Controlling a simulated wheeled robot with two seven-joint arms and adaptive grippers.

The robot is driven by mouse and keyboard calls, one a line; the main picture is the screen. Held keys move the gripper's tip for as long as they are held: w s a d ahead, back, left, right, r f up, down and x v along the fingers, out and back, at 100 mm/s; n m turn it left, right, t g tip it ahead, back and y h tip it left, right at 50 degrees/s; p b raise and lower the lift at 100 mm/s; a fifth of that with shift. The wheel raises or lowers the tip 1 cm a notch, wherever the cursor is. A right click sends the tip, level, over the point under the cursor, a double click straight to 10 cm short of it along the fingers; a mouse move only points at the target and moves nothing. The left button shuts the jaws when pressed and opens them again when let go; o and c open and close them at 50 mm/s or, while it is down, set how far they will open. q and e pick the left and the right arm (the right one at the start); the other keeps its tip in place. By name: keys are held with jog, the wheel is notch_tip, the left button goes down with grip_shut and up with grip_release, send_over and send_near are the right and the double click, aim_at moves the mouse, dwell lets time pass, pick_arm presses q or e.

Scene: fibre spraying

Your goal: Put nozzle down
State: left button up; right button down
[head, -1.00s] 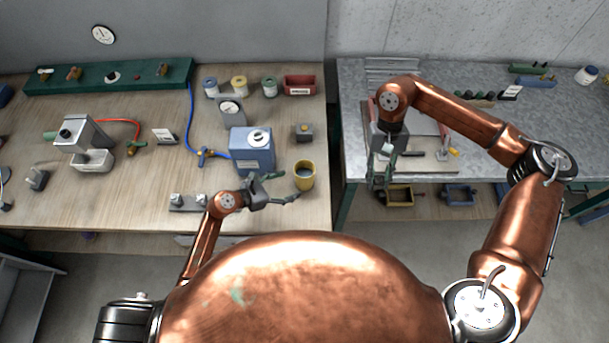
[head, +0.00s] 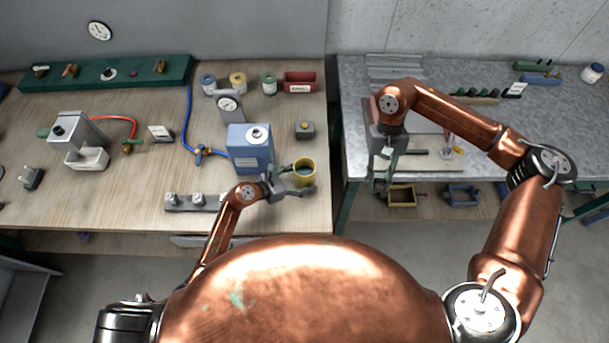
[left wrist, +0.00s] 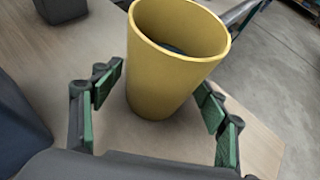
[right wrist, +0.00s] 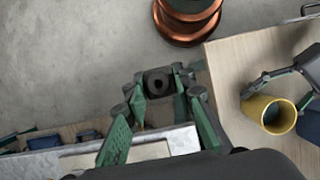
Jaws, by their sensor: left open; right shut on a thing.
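My right gripper (head: 380,178) is over the front left edge of the metal table. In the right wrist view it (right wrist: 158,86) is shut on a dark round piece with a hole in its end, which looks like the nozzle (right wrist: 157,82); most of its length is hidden. My left gripper (head: 293,183) is open at the yellow cup (head: 305,168) near the wooden bench's right edge. In the left wrist view its fingers stand on either side of the cup (left wrist: 172,75), with gaps visible. The cup stands upright with something dark inside.
A blue box (head: 250,150) stands just left of the cup, and a small grey block (head: 305,130) behind it. A floor gap separates the wooden bench (head: 110,205) from the metal table (head: 510,130). Yellow (head: 402,197) and blue (head: 462,195) bins sit below the metal table.

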pick_arm(q)
jog(key=c, duration=0.8)
pick_arm(e)
jog(key=w+a+f+m+t+y, duration=0.1)
jog(key=w+a+f+m+y, duration=0.2)
jog(key=w+a+m, duration=0.55)
jog(key=m+t+y, duration=0.2)
jog(key=m+t, duration=0.1)
jog(key=m, duration=0.7)
send_over(305, 166)
jog(key=s, duration=0.3)
jog(key=shift+n, duration=0.25)
jog(key=f, duration=1)
jog(key=shift+s+f, duration=0.2)
jog(key=shift+f, duration=0.1)
